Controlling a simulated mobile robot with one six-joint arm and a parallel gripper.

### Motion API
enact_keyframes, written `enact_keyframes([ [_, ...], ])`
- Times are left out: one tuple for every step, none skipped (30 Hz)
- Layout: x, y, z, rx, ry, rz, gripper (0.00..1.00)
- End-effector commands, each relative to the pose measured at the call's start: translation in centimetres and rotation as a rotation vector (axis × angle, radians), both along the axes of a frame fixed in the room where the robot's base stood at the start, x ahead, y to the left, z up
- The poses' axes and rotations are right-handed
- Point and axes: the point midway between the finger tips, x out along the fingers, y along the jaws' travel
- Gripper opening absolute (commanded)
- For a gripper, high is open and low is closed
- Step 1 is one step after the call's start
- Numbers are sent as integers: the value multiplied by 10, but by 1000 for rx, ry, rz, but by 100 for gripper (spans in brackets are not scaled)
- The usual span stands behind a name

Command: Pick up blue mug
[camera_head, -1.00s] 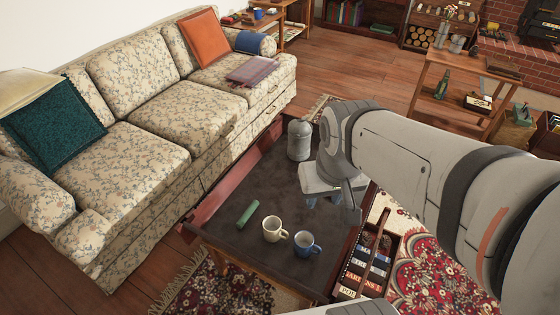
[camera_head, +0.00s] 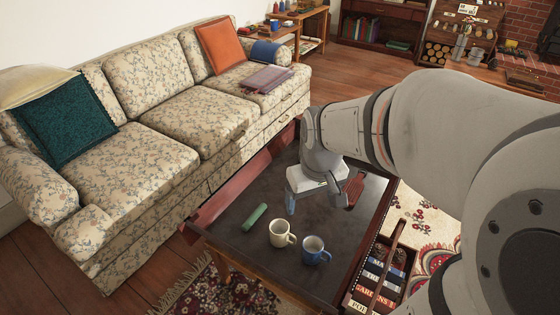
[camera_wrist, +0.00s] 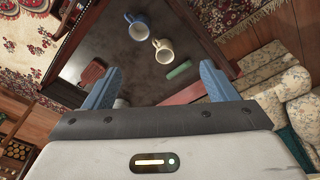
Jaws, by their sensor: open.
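The blue mug (camera_head: 314,253) stands upright on the dark top of the low table (camera_head: 262,262), near its front right edge. In the wrist view the blue mug (camera_wrist: 137,28) is near the top, beyond my fingertips. A cream mug (camera_head: 279,235) stands close beside it, to its left in the head view; it also shows in the wrist view (camera_wrist: 163,51). My gripper (camera_head: 298,203) is above the table, farther back than both mugs. In the wrist view my gripper (camera_wrist: 158,72) has its two blue fingers wide apart with nothing between them.
A green cylinder (camera_head: 254,217) lies left of the cream mug. A box of books (camera_head: 380,277) with a handle stands right of the table. The floral sofa (camera_head: 150,160) runs along the left.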

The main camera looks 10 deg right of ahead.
Motion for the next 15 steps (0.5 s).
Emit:
enact_keyframes([
  [11,-4,-40,-2,16,14,84],
  [17,-7,-52,-5,22,25,86],
  [24,-10,-70,-6,33,39,89],
  [30,-13,-83,-8,38,50,89],
  [36,-16,-97,-9,44,62,89],
  [43,-19,-115,-10,53,76,89],
  [49,-22,-129,-12,61,88,89],
  [54,-25,-144,-13,68,99,89],
  [61,-29,-163,-14,75,112,89],
  [66,-32,-177,-14,82,124,89],
  [71,-35,-192,-14,89,136,89],
  [78,-39,-212,-14,96,151,89],
  [82,-42,-227,-14,103,161,89],
  [87,-45,-241,-15,109,171,89],
  [92,-49,-259,-14,117,186,89],
])
